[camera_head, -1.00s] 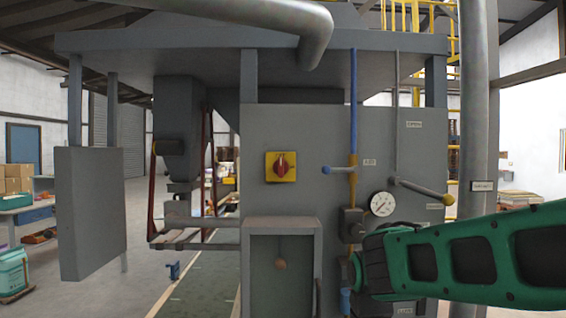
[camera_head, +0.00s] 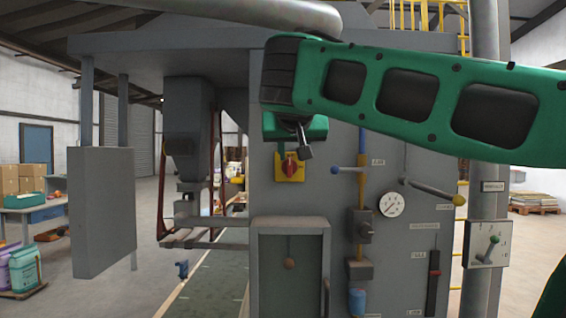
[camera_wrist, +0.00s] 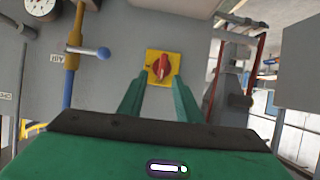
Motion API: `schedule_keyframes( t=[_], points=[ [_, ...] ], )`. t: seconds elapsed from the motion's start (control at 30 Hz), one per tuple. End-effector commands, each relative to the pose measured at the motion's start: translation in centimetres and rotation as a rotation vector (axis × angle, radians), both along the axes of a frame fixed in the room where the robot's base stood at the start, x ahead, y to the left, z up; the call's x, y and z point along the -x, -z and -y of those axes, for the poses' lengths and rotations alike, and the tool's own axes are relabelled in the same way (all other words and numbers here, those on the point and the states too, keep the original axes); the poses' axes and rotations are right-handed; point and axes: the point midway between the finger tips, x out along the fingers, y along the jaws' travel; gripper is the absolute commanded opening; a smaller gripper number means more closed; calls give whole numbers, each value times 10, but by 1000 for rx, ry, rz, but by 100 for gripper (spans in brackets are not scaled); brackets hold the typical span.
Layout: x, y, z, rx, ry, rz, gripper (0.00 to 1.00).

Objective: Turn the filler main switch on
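The main switch (camera_head: 290,168) is a red rotary knob on a yellow square plate on the grey front panel. In the head view its top edge is partly covered by my wrist. In the wrist view the switch (camera_wrist: 159,67) is seen in full, its knob roughly upright in the picture. My gripper (camera_wrist: 160,84) is open and empty, with two green fingers apart and pointing at the switch. The knob lies beyond the fingertips, between their lines. I see no contact. In the head view the fingers are mostly hidden behind my wrist.
Right of the switch are a blue-handled air valve (camera_head: 347,170), a pressure gauge (camera_head: 392,204) and a yellow-knobbed lever (camera_head: 436,191). A grey framed box (camera_head: 290,223) projects below the switch. A grey cabinet (camera_head: 103,210) hangs at left. A large pipe (camera_head: 270,14) crosses overhead.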

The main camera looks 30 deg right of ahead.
Motion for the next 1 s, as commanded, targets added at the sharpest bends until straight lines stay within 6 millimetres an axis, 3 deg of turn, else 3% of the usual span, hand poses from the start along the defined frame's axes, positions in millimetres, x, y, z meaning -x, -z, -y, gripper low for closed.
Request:
schedule_keyframes(
  t=[0.07, 0.17, 0.7, 1.0],
  points=[
    [-2, -16, -6, 5, -1, 34, 31],
    [-5, -23, -7, 8, 2, 51, 31],
    [-69, 10, 35, 9, 0, 48, 31],
    [-85, 17, 46, 8, 0, 49, 31]
  ],
)
